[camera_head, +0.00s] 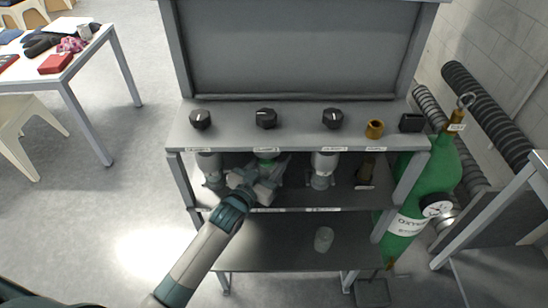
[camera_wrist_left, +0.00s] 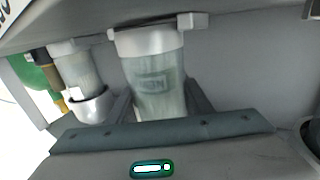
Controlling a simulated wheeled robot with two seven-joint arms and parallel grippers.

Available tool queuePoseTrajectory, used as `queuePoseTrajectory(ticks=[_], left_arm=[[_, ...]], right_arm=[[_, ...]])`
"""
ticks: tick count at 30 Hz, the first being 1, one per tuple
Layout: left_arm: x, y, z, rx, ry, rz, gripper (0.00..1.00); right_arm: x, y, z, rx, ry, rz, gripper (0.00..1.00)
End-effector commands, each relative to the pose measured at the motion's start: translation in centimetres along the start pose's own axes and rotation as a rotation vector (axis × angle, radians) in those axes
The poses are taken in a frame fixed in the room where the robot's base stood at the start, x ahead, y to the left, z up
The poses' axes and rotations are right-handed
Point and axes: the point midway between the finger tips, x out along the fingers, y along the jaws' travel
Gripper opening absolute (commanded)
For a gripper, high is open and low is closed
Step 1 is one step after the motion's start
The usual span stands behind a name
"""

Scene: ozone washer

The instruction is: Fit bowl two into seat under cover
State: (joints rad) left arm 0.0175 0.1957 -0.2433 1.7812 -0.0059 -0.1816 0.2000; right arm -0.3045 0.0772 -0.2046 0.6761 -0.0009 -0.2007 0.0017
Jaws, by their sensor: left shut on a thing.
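My left arm reaches under the bench top, and its gripper (camera_head: 262,180) is at the middle station below the second black knob. In the left wrist view the gripper (camera_wrist_left: 160,108) is shut on bowl two (camera_wrist_left: 152,82), a clear, greenish cylinder with a blurred label. The bowl stands roughly upright directly below a white cover (camera_wrist_left: 148,40). Its top meets or nearly meets the cover's underside; I cannot tell if it is seated. In the head view the gripper and the bench top hide most of this bowl. My right gripper is in neither view.
Neighbouring units hang left (camera_head: 210,168) and right (camera_head: 323,168) of the gripper. A loose clear bowl (camera_head: 324,238) is on the lower shelf (camera_head: 265,245). Black knobs (camera_head: 266,118) line the bench top. A green oxygen cylinder (camera_head: 425,185) stands at the right.

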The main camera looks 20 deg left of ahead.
Motion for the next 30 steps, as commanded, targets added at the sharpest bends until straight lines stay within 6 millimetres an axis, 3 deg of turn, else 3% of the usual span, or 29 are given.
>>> queuePoseTrajectory(ticks=[20,21,23,24,30], left_arm=[[0.27,-0.16,0.31,0.001,0.002,0.0,0.13],[0.27,-0.17,0.3,0.001,0.002,0.0,0.48],[0.27,-0.17,0.31,0.001,0.002,0.0,0.62],[0.27,-0.18,0.3,0.001,0.002,0.0,0.67],[0.28,-0.19,0.3,0.001,0.002,-0.001,0.67]], right_arm=[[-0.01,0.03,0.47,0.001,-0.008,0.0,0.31],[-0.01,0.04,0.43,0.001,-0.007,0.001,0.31],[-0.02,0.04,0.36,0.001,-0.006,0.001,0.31],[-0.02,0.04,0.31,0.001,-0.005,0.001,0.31],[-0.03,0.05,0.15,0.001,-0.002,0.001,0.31]])
